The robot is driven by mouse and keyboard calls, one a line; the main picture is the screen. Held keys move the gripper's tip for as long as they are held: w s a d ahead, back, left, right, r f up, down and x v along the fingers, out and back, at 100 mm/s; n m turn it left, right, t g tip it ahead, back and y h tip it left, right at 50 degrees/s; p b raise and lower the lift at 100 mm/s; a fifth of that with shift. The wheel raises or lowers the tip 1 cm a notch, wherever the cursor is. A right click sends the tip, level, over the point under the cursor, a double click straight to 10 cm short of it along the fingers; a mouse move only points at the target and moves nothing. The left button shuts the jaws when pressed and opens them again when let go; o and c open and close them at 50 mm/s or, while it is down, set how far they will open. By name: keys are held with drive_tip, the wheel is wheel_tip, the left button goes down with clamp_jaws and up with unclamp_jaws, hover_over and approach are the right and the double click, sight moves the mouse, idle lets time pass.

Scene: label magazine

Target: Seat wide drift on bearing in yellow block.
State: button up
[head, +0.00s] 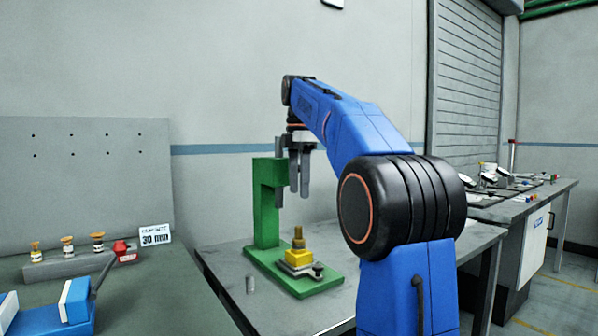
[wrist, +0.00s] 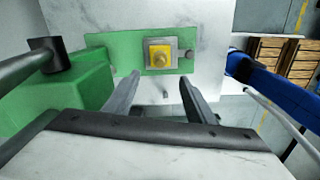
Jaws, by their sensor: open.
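The yellow block (head: 299,257) sits on a grey plate on the base of the green press (head: 266,205). A brass stepped cylinder (head: 298,238) stands upright on top of the block; it looks like a drift, but I cannot tell whether it is the wide one. A bearing under it is hidden. In the wrist view the yellow block (wrist: 153,61) shows from above with the round brass top in its middle. My gripper (head: 299,192) is open and empty, pointing down, apart from and above the brass piece. Its two fingers also show in the wrist view (wrist: 160,82).
A small grey cylinder (head: 250,284) stands on the press table. The green column rises close to my gripper's left.

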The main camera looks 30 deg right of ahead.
drive_tip(key=shift+r, duration=2)
